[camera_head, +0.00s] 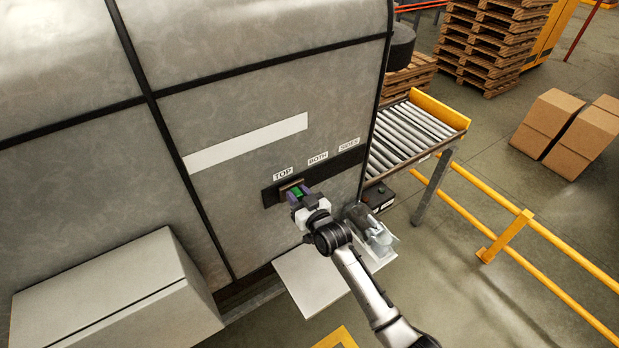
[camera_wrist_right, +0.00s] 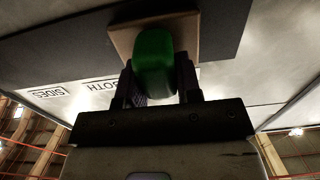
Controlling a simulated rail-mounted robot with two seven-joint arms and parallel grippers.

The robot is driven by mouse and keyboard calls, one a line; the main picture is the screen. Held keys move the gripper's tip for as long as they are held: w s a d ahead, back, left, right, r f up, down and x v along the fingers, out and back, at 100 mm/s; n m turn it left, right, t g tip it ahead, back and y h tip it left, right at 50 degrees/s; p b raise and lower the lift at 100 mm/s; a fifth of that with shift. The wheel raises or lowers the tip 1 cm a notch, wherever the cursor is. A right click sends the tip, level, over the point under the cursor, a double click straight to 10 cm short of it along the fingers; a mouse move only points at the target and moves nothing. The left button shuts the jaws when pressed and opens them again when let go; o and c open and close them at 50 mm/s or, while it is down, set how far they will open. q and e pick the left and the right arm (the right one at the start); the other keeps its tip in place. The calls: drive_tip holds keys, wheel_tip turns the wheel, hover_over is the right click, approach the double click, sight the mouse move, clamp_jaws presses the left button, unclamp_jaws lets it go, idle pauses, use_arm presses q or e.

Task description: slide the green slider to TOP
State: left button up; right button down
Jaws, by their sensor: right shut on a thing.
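The green slider (camera_head: 297,191) sits on the dark strip (camera_head: 330,172) on the grey machine's face, below the TOP label (camera_head: 283,174). The BOTH label (camera_head: 318,158) and SIDES label (camera_head: 349,145) lie further right along the strip. My right gripper (camera_head: 299,196) is shut on the slider's knob. In the right wrist view the green knob (camera_wrist_right: 154,62) stands between the two dark fingers (camera_wrist_right: 158,85), in front of a tan plate (camera_wrist_right: 150,38). My left gripper is in neither view.
A grey box (camera_head: 120,295) juts out at the lower left, and a pale shelf (camera_head: 312,282) lies below the strip. A roller conveyor (camera_head: 410,135) and a yellow rail (camera_head: 540,230) stand to the right. Cardboard boxes (camera_head: 548,122) and pallets (camera_head: 490,40) are further back.

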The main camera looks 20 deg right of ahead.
drive_tip(key=shift+s+a, duration=0.15)
drive_tip(key=shift+a, duration=0.85)
drive_tip(key=c, duration=0.8)
unclamp_jaws()
drive_tip(key=shift+a, duration=0.15)
drive_tip(key=b+v, duration=0.1)
drive_tip(key=v, duration=1.3)
drive_tip(key=shift+b, duration=0.4)
